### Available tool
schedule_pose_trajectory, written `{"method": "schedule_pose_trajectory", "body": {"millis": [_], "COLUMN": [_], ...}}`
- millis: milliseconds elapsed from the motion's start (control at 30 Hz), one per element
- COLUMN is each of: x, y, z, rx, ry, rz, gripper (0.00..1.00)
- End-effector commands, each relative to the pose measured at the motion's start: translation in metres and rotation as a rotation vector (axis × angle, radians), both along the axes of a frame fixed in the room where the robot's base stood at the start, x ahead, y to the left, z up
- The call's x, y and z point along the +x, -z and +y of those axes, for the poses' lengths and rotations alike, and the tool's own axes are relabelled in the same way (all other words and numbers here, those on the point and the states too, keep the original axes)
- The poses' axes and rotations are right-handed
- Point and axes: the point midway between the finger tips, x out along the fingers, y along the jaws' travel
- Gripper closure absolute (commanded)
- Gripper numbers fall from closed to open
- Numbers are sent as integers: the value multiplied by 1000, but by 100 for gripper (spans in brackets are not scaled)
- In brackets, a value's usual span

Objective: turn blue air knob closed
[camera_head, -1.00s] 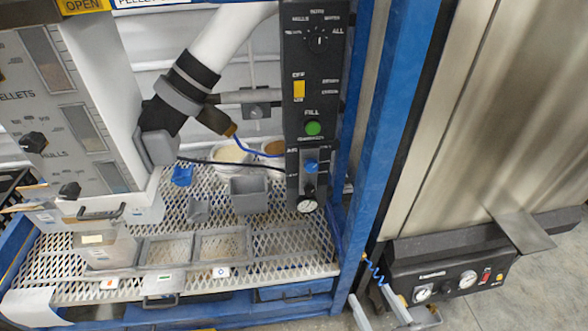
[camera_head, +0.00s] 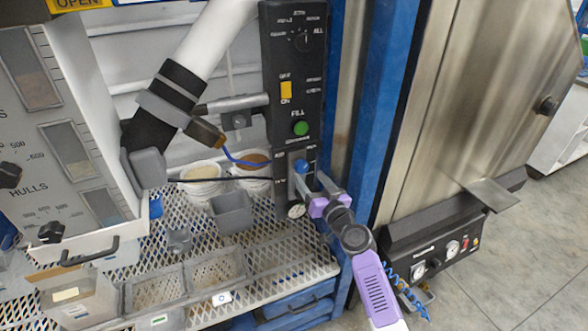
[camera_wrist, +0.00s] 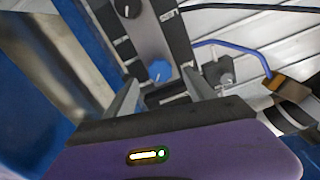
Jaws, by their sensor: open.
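The blue air knob (camera_head: 302,166) sits on a grey plate low on the black control panel (camera_head: 292,90), above a small round gauge (camera_head: 296,210). My gripper (camera_head: 312,186) is open, just to the right of and below the knob in the head view. In the wrist view the blue knob (camera_wrist: 159,70) shows beyond and between the two fingers (camera_wrist: 163,95), nearer the left one. The fingers look apart from the knob, and nothing is between them.
A green fill button (camera_head: 300,128) and a yellow switch (camera_head: 286,90) are above the knob. A blue post (camera_head: 372,120) stands close to the right. A blue hose (camera_head: 240,160), white tubs and a grey bin (camera_head: 232,212) are to the left.

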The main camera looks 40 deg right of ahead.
Motion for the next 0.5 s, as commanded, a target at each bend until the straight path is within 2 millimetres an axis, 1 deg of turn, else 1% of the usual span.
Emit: {"method": "schedule_pose_trajectory", "body": {"millis": [300, 500], "x": [42, 64], "y": [-1, 0], "z": [-12, -18], "rx": [-1, -1], "ry": [0, 0], "rz": [-2, -1], "gripper": [37, 37]}}
